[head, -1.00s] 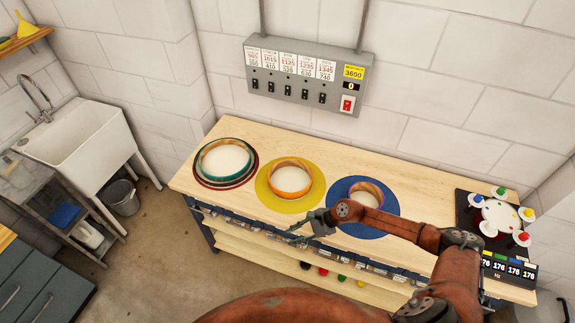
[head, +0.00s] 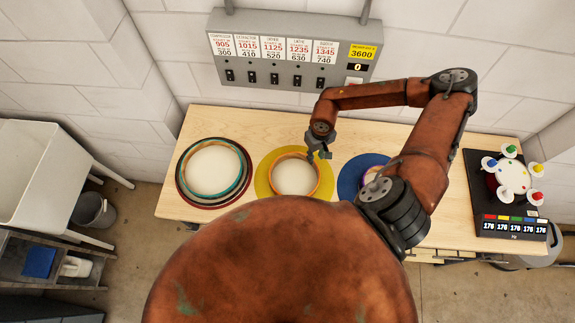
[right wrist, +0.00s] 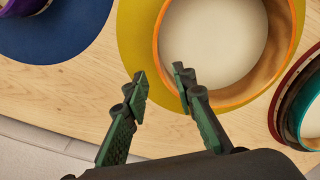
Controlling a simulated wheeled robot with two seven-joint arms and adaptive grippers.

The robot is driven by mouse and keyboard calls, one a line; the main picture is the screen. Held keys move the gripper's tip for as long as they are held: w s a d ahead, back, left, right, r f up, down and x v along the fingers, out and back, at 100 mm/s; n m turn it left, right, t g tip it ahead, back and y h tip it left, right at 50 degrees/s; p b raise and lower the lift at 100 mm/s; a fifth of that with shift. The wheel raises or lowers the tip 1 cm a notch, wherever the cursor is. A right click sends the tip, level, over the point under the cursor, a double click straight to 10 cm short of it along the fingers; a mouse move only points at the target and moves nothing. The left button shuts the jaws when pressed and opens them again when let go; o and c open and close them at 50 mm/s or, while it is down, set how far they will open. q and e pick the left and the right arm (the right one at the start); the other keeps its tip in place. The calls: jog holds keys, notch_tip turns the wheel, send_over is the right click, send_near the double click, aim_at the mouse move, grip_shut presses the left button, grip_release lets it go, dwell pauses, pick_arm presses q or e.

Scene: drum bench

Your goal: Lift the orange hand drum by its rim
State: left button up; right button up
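The orange hand drum (head: 294,176), a round orange-rimmed frame with a pale head, lies on a yellow mat (head: 264,183) in the middle of the bench. My right gripper (head: 321,156) is above the drum's right rim in the head view. In the right wrist view the drum (right wrist: 215,43) fills the upper right. The right gripper (right wrist: 161,79) is open and empty there. Its left finger is over the yellow mat and its right fingertip overlaps the near-left rim; contact cannot be told. My left gripper is not in view.
A teal-and-red drum stack (head: 214,172) lies to the left on the bench (head: 170,205). A blue mat (head: 350,172) with a purple drum, partly behind my arm, lies to the right. A black panel (head: 485,195) stands at the right end. A grey switch box (head: 290,60) hangs behind.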

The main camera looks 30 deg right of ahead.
aim_at(315, 163)
jog(key=shift+s+f, duration=0.2)
jog(key=shift+f, duration=0.65)
jog(key=shift+s+f+p, duration=0.1)
jog(key=shift+f+p, duration=0.3)
jog(key=shift+p, duration=0.05)
jog(key=f, duration=0.1)
jog(key=f+p, duration=0.1)
jog(key=f, duration=0.1)
jog(key=shift+w+f, duration=0.3)
jog(key=shift+f, duration=0.05)
jog(key=shift+s+f+p, duration=0.15)
jog(key=shift+f+p, duration=0.15)
jog(key=shift+f, duration=0.15)
grip_shut()
